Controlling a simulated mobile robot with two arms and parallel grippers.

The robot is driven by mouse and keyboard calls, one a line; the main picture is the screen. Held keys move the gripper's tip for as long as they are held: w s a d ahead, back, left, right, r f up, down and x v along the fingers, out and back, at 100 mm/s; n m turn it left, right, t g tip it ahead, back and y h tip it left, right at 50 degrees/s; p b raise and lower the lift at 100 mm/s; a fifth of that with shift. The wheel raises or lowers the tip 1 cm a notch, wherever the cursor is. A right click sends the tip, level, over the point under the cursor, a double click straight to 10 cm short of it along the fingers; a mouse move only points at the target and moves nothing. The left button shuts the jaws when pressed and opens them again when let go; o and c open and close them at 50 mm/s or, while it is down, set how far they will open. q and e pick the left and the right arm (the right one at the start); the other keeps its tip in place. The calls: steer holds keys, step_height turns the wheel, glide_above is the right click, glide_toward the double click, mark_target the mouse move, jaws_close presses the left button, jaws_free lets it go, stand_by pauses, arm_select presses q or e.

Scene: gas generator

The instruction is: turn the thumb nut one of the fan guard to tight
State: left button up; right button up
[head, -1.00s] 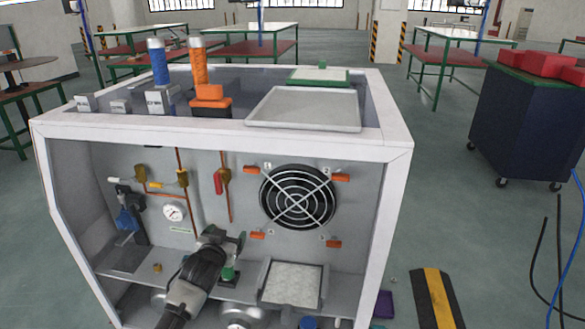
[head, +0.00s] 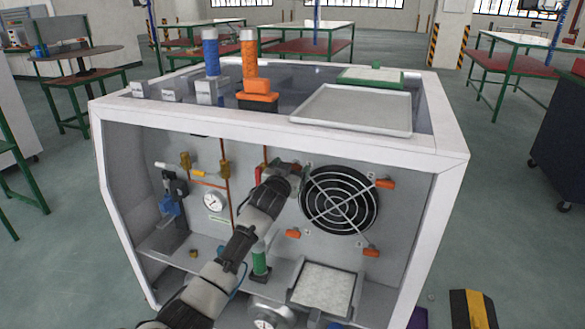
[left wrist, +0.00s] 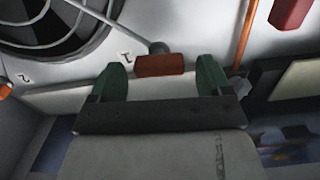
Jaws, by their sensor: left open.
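The fan guard (head: 340,201) is a round ringed grille with crossed bars on the cabinet's inner panel. Orange thumb nuts show at its upper right (head: 385,183), lower left (head: 292,233) and lower right (head: 371,253). My left gripper (head: 298,172) is at the guard's upper left and hides the nut there. In the left wrist view, thumb nut one (left wrist: 160,65), an orange block beside a "1" label, lies between the green fingertips of my open left gripper (left wrist: 162,78). A gap shows on each side of it. My right gripper is out of view.
Around the guard are a gauge (head: 214,201), copper pipes and a red lever, shown in the left wrist view (left wrist: 290,14). A green-topped post (head: 260,260) and a square tray (head: 322,288) stand below. The cabinet's white frame (head: 290,126) borders the opening above.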

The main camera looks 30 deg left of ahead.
arm_select(q)
steer(key=shift+w+a, duration=0.1)
steer(key=shift+w, duration=0.4)
steer(key=c, duration=0.9)
steer(key=shift+c, duration=0.2)
